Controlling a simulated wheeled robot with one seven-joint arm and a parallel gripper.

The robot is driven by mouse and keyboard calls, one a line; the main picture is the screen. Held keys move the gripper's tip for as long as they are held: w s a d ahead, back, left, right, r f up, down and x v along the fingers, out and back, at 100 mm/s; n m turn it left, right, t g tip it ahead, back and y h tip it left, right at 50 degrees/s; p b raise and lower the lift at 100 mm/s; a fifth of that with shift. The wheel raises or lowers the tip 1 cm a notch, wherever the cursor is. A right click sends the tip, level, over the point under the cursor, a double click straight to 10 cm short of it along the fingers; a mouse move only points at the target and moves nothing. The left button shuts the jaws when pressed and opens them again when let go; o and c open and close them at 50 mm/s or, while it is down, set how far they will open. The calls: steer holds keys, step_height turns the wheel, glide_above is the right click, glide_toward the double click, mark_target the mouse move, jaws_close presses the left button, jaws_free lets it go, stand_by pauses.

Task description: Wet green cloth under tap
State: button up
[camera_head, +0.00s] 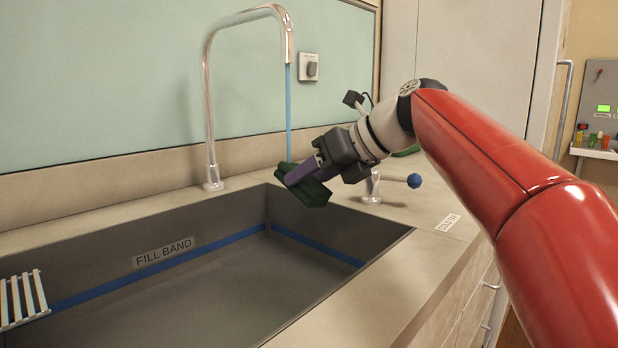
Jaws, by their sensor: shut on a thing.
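The green cloth (318,193) is dark and folded, held above the far right part of the sink. My gripper (305,176) is shut on it, with its purple-grey fingers across the cloth. The tap (209,120) is a tall bent chrome spout behind the sink. A thin blue stream of water (289,110) falls from its mouth and reaches the cloth's back left edge. The tap lever (396,180) with a blue ball end stands on the counter just right of the cloth. Part of the cloth is hidden behind my fingers.
The grey sink basin (210,290) has a blue line and a FILL BAND label (163,251) on its wall. A white slatted rack (22,298) sits at the left. Something green (408,151) lies behind my wrist.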

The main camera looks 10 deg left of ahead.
steer(key=shift+d, duration=0.1)
steer(key=d+p, duration=0.2)
steer(key=d, duration=0.5)
steer(key=shift+w+d, duration=0.3)
steer(key=shift+d, duration=0.1)
stand_by(0.5)
stand_by(0.7)
steer(key=w+v, duration=0.1)
steer(key=v, duration=0.5)
steer(key=shift+w+r+p, duration=0.3)
steer(key=shift+w+p, duration=0.05)
steer(key=shift+p, duration=0.1)
steer(key=shift+d, duration=0.2)
stand_by(0.5)
